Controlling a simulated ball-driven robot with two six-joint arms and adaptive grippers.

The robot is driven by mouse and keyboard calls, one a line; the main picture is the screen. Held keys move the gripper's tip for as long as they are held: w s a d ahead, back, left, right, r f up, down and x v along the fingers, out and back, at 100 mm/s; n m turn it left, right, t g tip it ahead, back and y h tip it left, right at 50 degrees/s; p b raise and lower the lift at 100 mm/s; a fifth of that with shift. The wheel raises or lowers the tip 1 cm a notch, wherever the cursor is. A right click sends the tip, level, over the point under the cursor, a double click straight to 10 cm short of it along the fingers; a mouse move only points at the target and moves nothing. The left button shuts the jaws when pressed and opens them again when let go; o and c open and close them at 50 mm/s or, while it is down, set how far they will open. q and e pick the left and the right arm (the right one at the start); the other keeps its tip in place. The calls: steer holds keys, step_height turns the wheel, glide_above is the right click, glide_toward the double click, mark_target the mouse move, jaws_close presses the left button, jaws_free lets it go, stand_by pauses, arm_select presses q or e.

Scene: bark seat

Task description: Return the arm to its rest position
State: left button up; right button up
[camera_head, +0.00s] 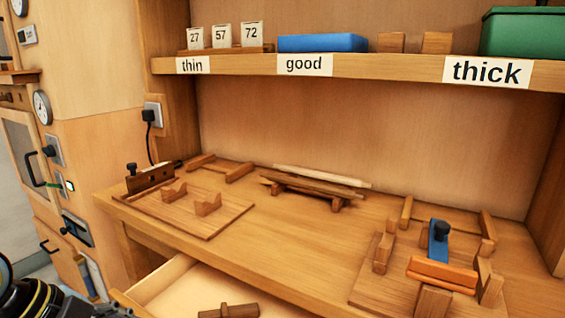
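Part of my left arm (32,299), black with yellow rings, shows in the bottom left corner of the head view. A dark mechanism beside it, at the bottom edge, seems to belong to my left gripper (105,310). It is cut off by the frame, and its fingertips do not show. I cannot tell whether it is open or shut. My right arm and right gripper are not in view.
The wooden bench (300,235) fills the middle. An open drawer (175,285) holds a wooden piece (228,311). Sticks (318,185) lie on supports. A jig with a blue part (438,245) stands right. A labelled shelf (380,66) hangs above.

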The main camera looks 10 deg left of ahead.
arm_select(q)
steer(key=s+a+f+n+g+y, duration=0.15)
steer(key=s+f+n, duration=0.35)
steer(key=f, duration=0.8)
steer(key=s+a+f+n+g+y, duration=0.1)
steer(key=s+a+f+n, duration=0.15)
steer(key=s+f, duration=0.8)
steer(key=s+d+f+n+y, duration=0.2)
steer(key=s+f+n, duration=0.6)
steer(key=s+f, duration=0.7)
steer(key=s+g, duration=0.1)
steer(key=s, duration=0.3)
steer(key=shift+s+f, duration=0.2)
steer(key=shift+f, duration=0.15)
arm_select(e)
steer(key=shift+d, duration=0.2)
arm_select(q)
steer(key=shift+d, duration=0.1)
